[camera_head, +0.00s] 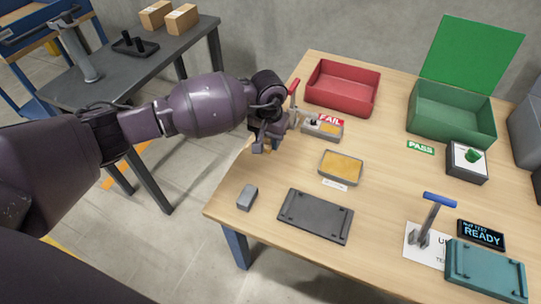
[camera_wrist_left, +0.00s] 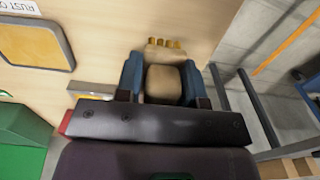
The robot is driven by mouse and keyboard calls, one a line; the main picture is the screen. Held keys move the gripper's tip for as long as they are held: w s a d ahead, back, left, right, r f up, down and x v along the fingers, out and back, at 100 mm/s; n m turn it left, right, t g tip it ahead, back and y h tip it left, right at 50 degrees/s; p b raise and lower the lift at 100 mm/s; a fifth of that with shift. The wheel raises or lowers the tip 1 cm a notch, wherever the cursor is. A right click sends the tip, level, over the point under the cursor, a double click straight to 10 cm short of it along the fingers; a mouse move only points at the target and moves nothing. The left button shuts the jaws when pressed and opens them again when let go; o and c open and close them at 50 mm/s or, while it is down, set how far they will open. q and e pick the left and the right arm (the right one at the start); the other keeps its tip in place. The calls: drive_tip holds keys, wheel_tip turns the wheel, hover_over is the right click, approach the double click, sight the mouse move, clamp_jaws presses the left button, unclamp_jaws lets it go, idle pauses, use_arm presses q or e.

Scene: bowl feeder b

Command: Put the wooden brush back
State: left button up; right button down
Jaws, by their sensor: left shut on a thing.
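My left gripper (camera_head: 266,140) is over the table's left edge in the head view. In the left wrist view my left gripper (camera_wrist_left: 162,75) has its blue fingers shut on a tan wooden block, which looks like the wooden brush (camera_wrist_left: 163,84). Several yellowish tufts show at the brush's far end. In the head view the gripper and wrist hide most of the brush. I cannot tell whether the brush touches the table. My right gripper is in neither view.
A grey tray with a tan pad (camera_head: 340,167) lies right of my gripper. A similar low tray (camera_head: 324,131) stands by the FAIL label (camera_head: 330,119). Behind are a red bin (camera_head: 343,88) and an open green bin (camera_head: 451,113). A dark plate (camera_head: 315,216) and small grey block (camera_head: 247,197) lie in front.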

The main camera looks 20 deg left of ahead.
sight(269, 163)
use_arm(q)
drive_tip(key=shift+f, duration=0.95)
wheel_tip(269, 163, down, 5)
drive_tip(key=shift+s+r+b, duration=0.1)
drive_tip(key=shift+b, duration=0.6)
drive_tip(key=shift+f, duration=0.4)
drive_tip(key=shift+r, duration=0.15)
drive_tip(key=shift+f, duration=0.2)
drive_tip(key=o, duration=1)
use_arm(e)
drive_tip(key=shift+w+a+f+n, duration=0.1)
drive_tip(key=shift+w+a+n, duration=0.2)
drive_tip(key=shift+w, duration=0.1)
